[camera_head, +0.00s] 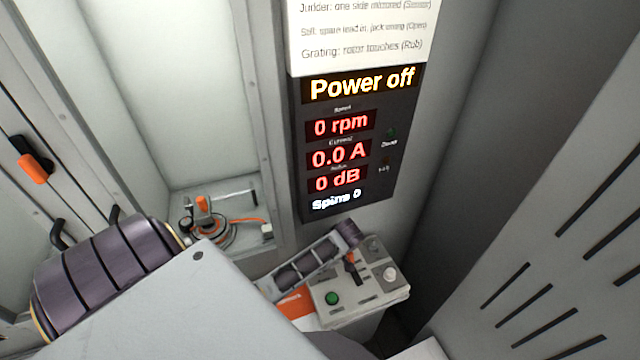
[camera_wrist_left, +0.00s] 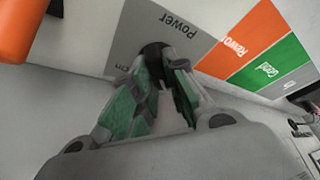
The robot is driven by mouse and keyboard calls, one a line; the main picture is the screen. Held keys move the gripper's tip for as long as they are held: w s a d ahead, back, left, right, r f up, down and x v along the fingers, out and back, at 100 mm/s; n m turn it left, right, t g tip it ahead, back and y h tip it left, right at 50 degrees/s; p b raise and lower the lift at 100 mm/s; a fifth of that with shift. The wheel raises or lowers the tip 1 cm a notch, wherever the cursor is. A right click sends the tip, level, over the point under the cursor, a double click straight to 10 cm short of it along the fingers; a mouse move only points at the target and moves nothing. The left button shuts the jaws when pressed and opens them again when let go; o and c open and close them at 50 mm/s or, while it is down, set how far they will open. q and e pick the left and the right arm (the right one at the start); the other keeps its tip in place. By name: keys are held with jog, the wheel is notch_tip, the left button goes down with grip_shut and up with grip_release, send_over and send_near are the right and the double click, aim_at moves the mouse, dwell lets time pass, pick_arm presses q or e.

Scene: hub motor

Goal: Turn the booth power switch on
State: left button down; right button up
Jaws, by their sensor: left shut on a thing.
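In the left wrist view, the black power switch knob (camera_wrist_left: 154,49) stands out from a grey panel labelled "Power" (camera_wrist_left: 176,24). My left gripper (camera_wrist_left: 163,66) has its green-padded fingers closed around the knob, which is partly hidden between the fingertips. In the head view, the display (camera_head: 361,83) reads "Power off", with 0 rpm, 0.0 A, 0 dB and Spins 0. My arm covers much of the lower left there, and I cannot make out the left gripper's fingertips. My right gripper is not seen.
A control box (camera_head: 375,306) with a green button (camera_head: 332,298) stands below the display. A fixture with an orange part (camera_head: 203,205) sits in the booth, and an orange lever (camera_head: 34,168) is on the left wall. A slotted panel (camera_head: 560,220) closes off the right.

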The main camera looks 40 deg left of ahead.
pick_arm(q)
jog(key=shift+m, duration=0.5)
jog(key=m+t, duration=0.1)
jog(key=m, duration=0.2)
jog(key=shift+s+t, duration=0.15)
jog(key=shift+t, duration=0.15)
jog(key=m+t, duration=0.1)
jog(key=m, duration=0.1)
jog(key=m+t, duration=0.1)
jog(key=m, duration=0.2)
jog(key=shift+h, duration=0.3)
jog(key=m+t+h, duration=0.1)
jog(key=m, duration=0.4)
jog(key=shift+s+a+m, duration=0.1)
jog(key=shift+a+m, duration=0.05)
jog(key=shift+m, duration=0.25)
jog(key=shift+m+t+h, duration=0.5)
jog(key=shift+m+h, duration=0.2)
jog(key=shift+m, duration=0.8)
jog(key=c, duration=1.4)
grip_release()
